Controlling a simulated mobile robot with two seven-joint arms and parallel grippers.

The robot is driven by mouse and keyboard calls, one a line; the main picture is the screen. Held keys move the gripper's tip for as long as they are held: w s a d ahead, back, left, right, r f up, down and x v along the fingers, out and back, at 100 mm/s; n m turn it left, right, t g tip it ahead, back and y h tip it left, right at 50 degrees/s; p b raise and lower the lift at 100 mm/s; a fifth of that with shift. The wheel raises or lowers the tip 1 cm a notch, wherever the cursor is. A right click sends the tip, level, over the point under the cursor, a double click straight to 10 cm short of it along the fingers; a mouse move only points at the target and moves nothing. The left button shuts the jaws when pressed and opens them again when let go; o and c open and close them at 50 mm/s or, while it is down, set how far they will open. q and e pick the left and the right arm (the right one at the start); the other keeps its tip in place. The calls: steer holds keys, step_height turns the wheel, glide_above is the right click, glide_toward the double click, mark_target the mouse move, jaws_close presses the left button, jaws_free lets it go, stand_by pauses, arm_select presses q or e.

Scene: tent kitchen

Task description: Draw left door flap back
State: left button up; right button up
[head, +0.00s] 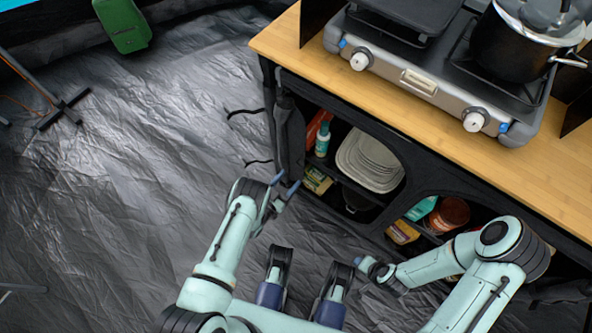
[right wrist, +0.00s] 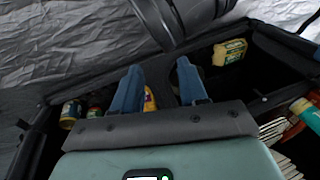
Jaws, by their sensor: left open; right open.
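The left door flap (head: 290,138) is dark fabric. It hangs as a narrow gathered strip at the left edge of the cabinet's left opening, beside the corner post. Behind it the shelves show. My left gripper (head: 285,185) is open at the lower end of the flap; whether fabric lies between its fingers I cannot tell. My right gripper (head: 368,266) is low in front of the cabinet, away from the left flap. In the right wrist view its two blue fingers (right wrist: 160,85) are apart, with a yellow item showing beyond them.
The wooden counter (head: 330,82) carries a stove (head: 425,85) and a black pot (head: 510,50). Plates (head: 370,160) and several food packages sit on the shelves. Two loose dark straps (head: 245,112) stick out left of the cabinet. The grey floor at left is mostly clear.

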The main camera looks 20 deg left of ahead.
mark_target(300, 166)
arm_select(q)
steer(key=b+x, duration=0.1)
steer(key=x, duration=0.4)
steer(key=shift+w+d, duration=0.1)
steer(key=shift+w, duration=0.25)
arm_select(e)
steer(key=shift+w+d+f, duration=0.65)
steer(key=shift+w+f, duration=0.2)
steer(key=shift+w, duration=0.15)
